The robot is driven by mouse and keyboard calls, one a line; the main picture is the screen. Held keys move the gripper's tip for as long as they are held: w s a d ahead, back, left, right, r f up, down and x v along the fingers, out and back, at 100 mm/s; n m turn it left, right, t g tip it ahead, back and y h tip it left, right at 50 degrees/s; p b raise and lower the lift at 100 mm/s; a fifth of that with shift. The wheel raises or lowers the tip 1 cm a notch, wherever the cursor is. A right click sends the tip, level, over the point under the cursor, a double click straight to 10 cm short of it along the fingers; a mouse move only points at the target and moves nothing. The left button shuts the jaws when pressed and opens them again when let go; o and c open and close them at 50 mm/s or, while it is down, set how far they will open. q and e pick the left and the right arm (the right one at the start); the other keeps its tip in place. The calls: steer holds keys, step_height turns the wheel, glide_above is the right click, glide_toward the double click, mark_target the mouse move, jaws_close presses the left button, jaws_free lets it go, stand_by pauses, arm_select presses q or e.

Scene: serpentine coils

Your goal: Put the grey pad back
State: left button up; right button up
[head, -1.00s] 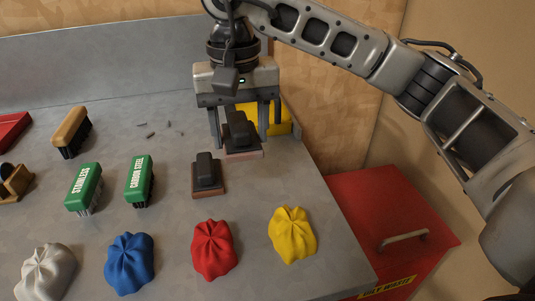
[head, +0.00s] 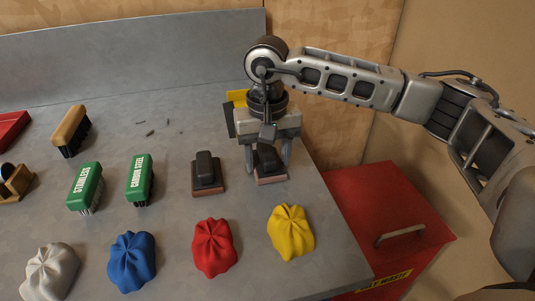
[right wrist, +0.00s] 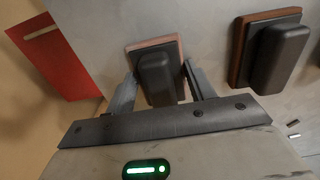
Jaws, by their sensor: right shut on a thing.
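My right gripper (head: 267,165) is shut on a black-handled block pad (head: 271,181) with a pinkish-brown base. In the right wrist view the fingers (right wrist: 158,88) stand on either side of the black handle (right wrist: 157,78), with the base edge (right wrist: 133,58) beyond them. The pad is low at the table's right side; I cannot tell whether it touches the table. A similar black-handled pad (head: 207,172) with a darker brown base sits to its left, and it also shows in the right wrist view (right wrist: 272,55). No plainly grey pad face shows. My left gripper is not in view.
Yellow (head: 293,232), red (head: 214,248), blue (head: 132,262) and white (head: 50,272) cloths lie in front. Two green brushes (head: 84,186) (head: 139,180) stand left. A yellow object (head: 237,97) is behind the gripper. A red waste bin (head: 390,215) stands beyond the table's right edge.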

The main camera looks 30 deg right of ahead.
mark_target(267, 152)
steer(key=shift+f, duration=0.2)
steer(key=o, duration=1)
steer(key=shift+r, duration=0.1)
steer(key=shift+c, duration=0.2)
step_height(267, 152, up, 12)
steer(key=shift+r+b, duration=0.15)
steer(key=shift+b, duration=0.2)
